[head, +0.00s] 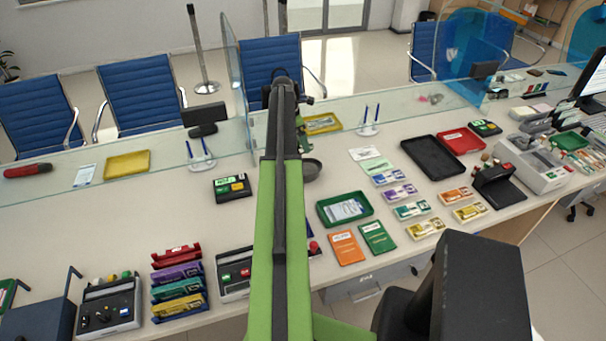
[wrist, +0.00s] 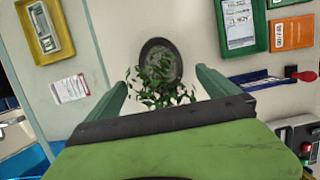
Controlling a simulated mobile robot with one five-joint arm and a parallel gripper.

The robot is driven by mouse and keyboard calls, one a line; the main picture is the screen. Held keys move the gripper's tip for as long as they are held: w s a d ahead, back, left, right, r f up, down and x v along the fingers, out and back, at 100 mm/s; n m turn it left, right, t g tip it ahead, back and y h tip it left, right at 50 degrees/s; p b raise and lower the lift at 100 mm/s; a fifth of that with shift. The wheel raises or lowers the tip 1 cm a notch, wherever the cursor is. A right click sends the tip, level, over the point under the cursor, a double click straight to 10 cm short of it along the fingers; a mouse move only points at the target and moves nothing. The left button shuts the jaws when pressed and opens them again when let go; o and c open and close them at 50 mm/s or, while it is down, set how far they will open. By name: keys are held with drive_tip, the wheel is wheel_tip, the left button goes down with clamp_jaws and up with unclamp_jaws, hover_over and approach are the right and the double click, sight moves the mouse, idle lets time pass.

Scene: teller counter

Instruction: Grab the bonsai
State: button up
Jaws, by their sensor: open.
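The bonsai (wrist: 158,84) shows in the wrist view as a cluster of small green leaves, with a dark round dish or pot (wrist: 163,52) at its far side. My gripper (wrist: 162,80) is open, its two green fingers spread to the left and right of the leaves. I see no grip on the plant, and its trunk is hidden from this angle. In the head view, my arm covers most of the plant; a dark round rim (head: 312,169) shows just right of the arm.
A green tray (head: 322,214) and an orange folder (head: 346,248) lie to the right on the white counter. A yellow tray (wrist: 42,40) lies left in the wrist view. A glass divider (head: 238,85) stands close left of my arm. A card terminal (head: 232,188) sits nearby.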

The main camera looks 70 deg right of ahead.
drive_tip(key=b+x, duration=0.5)
drive_tip(key=shift+s+d+f, duration=0.1)
drive_tip(key=shift+d+f, duration=0.05)
drive_tip(key=shift+r, duration=0.2)
drive_tip(key=c, duration=2.1)
